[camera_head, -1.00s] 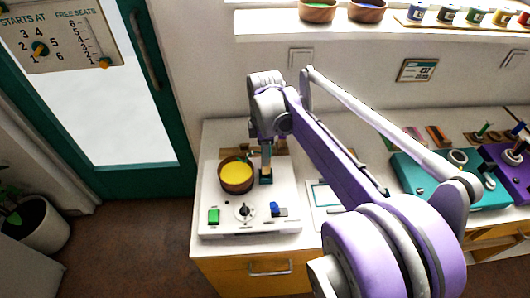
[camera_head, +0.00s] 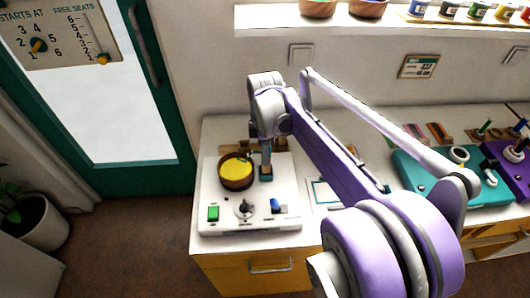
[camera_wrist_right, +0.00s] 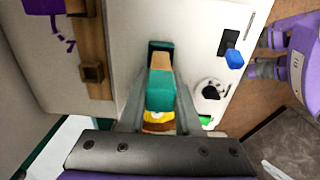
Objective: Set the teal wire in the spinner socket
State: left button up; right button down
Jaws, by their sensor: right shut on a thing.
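The white spinner machine (camera_head: 225,219) stands on the left end of the cabinet, with a brown bowl (camera_head: 236,180) of yellow beads on top. My right gripper (camera_head: 266,150) points down just right of the bowl. In the right wrist view it (camera_wrist_right: 160,98) is shut on the teal wire's piece (camera_wrist_right: 160,90), a teal block with a tan end. The tan end is at or just above a dark, teal-rimmed square socket (camera_wrist_right: 160,45) on the machine's top; I cannot tell if it is seated. The bowl is mostly hidden behind the teal piece there. My left gripper is out of view.
The machine's front has a green button (camera_head: 213,213), a round knob (camera_head: 244,210) and a blue switch (camera_head: 275,205). A wooden holder with a square hole (camera_wrist_right: 92,72) stands behind the machine. A teal machine (camera_head: 405,173) and a purple one (camera_head: 497,157) stand to the right.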

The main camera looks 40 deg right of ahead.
jog(key=shift+f, duration=0.1)
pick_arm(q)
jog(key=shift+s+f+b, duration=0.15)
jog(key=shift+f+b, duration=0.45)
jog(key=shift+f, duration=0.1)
pick_arm(e)
jog(key=shift+f, duration=1)
jog(key=c, duration=0.5)
grip_release()
jog(key=shift+r, duration=0.1)
notch_tip(320, 180, up, 7)
jog(key=p, duration=0.5)
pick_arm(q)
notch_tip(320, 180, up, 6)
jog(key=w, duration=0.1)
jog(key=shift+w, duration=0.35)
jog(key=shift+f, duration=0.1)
